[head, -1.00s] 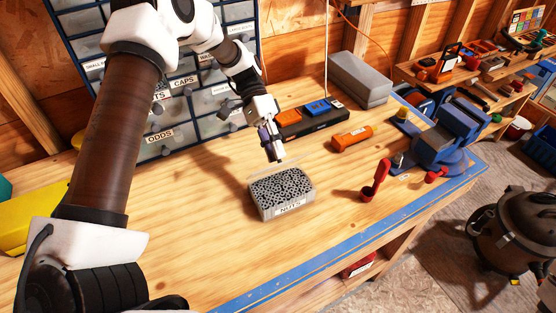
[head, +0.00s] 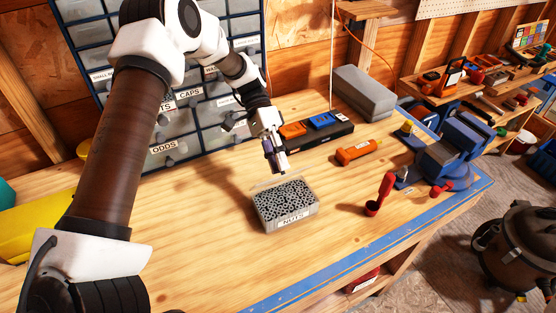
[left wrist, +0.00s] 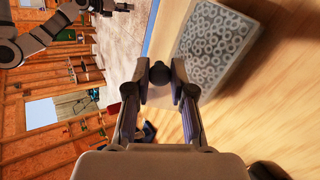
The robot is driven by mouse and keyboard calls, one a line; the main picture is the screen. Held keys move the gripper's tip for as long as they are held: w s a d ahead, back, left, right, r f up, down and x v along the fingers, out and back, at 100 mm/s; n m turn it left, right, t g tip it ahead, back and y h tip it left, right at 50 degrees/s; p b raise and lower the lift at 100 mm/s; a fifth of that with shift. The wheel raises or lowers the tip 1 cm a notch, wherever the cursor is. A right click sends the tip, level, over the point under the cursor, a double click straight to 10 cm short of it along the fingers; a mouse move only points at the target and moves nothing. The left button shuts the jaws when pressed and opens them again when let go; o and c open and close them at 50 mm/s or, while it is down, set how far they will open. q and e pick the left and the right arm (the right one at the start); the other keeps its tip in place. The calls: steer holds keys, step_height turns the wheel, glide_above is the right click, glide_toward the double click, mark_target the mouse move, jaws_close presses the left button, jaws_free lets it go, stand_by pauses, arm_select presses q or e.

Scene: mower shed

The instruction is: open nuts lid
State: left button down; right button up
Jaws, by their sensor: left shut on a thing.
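The nuts box (head: 291,221), a clear-sided case labelled NUTS and full of small grey nuts, sits on the workbench in the head view. It also shows in the left wrist view (left wrist: 176,54), at upper right. A thin, pale clear edge, seemingly the lid (head: 275,181), shows along the box's back side; its exact angle is hard to tell. My left gripper (head: 279,169) is just behind the box, pointing down. In the left wrist view its fingers (left wrist: 160,80) close on a dark round knob (left wrist: 160,73), seemingly the lid's.
Labelled drawers (head: 190,95) stand behind. A black tray with orange and blue items (head: 318,136), an orange cylinder (head: 358,152), a red-handled tool (head: 385,190) and a blue vise (head: 462,135) lie to the right. The bench is clear in front of the box.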

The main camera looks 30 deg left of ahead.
arm_select(q)
steer(key=shift+f, duration=0.1)
steer(key=c, duration=1)
jaws_free()
steer(key=shift+a, duration=0.15)
step_height(320, 180, up, 10)
steer(key=shift+f, duration=0.1)
